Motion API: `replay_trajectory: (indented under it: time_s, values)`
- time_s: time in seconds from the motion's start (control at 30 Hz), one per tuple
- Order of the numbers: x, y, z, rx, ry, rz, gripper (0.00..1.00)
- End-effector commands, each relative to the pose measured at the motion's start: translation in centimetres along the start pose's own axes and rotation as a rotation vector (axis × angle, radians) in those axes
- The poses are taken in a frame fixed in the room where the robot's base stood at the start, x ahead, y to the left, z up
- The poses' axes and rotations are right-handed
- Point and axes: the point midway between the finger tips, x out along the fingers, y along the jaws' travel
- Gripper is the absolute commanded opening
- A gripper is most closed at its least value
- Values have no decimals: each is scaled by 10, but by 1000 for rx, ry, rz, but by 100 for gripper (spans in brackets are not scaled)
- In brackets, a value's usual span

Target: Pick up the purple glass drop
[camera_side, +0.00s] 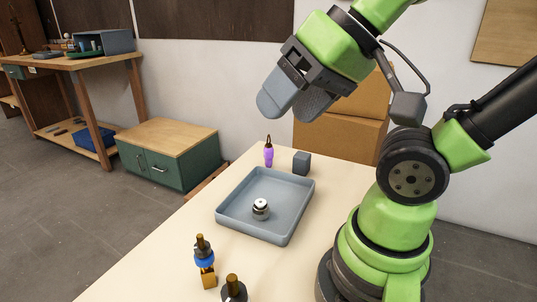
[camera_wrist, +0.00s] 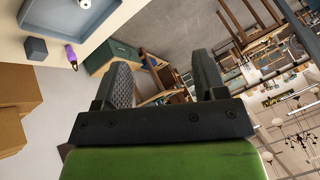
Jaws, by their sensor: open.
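The purple glass drop (camera_side: 268,156) stands upright on the table, just beyond the far left part of the tray's back rim, with a dark cap on top. It also shows in the wrist view (camera_wrist: 71,55) near the upper left. My gripper (camera_side: 288,105) is high above the table, up and to the right of the drop, apart from everything. In the wrist view its two fingers (camera_wrist: 165,82) are spread with nothing between them.
A grey cube (camera_side: 301,163) stands close to the right of the drop. A blue-grey tray (camera_side: 228,218) holds a small metallic fitting (camera_side: 261,209). A blue, amber and black part (camera_side: 204,261) and another dark-topped part (camera_side: 233,289) stand near the front. Cardboard boxes (camera_side: 340,138) are behind the table.

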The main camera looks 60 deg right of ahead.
Motion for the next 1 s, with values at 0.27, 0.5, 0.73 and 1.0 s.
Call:
replay_trajectory:
  time_s: [0.27, 0.5, 0.73, 1.0]
  values:
    - [13, 11, -36, 80, 1, 104, 65]
    - [59, 64, -117, 259, 13, 334, 65]
    - [119, 153, -167, 414, 14, 519, 65]
    - [179, 254, -171, 541, 4, 651, 65]
